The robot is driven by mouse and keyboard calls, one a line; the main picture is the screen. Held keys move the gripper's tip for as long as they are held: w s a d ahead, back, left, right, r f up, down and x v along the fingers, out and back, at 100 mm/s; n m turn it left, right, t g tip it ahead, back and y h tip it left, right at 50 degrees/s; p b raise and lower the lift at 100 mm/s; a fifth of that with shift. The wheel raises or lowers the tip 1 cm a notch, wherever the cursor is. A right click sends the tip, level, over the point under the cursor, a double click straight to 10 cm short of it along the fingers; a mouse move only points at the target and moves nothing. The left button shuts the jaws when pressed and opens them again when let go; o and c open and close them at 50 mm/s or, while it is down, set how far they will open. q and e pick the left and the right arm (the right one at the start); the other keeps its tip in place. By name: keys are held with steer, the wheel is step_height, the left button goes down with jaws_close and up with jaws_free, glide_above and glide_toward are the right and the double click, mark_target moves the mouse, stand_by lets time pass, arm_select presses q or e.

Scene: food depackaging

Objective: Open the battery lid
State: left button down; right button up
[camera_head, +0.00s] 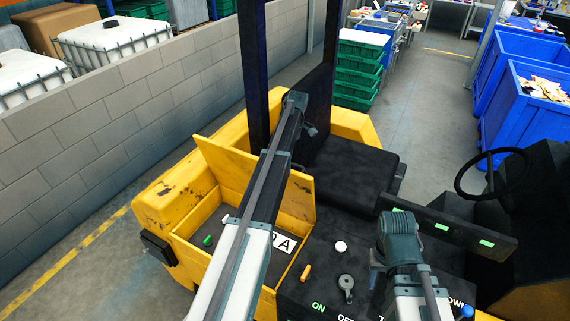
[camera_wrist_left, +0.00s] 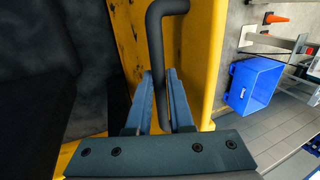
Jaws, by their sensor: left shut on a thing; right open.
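In the head view, a yellow panel that looks like the battery lid (camera_head: 222,163) stands raised and tilted at the back of an open yellow compartment (camera_head: 200,250) on the forklift. My left arm crosses in front of it and hides part of both. In the left wrist view, my left gripper (camera_wrist_left: 162,74) is shut on a bent black handle (camera_wrist_left: 156,35) beside a scratched yellow surface. My right gripper (camera_head: 398,228) is open and apart from the panel, above the dark console at the lower right.
A black seat (camera_head: 355,165) and dark uprights (camera_head: 253,70) stand beyond the compartment. A steering wheel (camera_head: 493,172) is at the right. A grey block wall (camera_head: 110,115) runs along the left. Small green (camera_head: 208,240) and orange (camera_head: 306,272) items show near the compartment.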

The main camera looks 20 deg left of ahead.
arm_select(q)
steer(key=shift+w, duration=1.5)
steer(key=c, duration=0.8)
jaws_free()
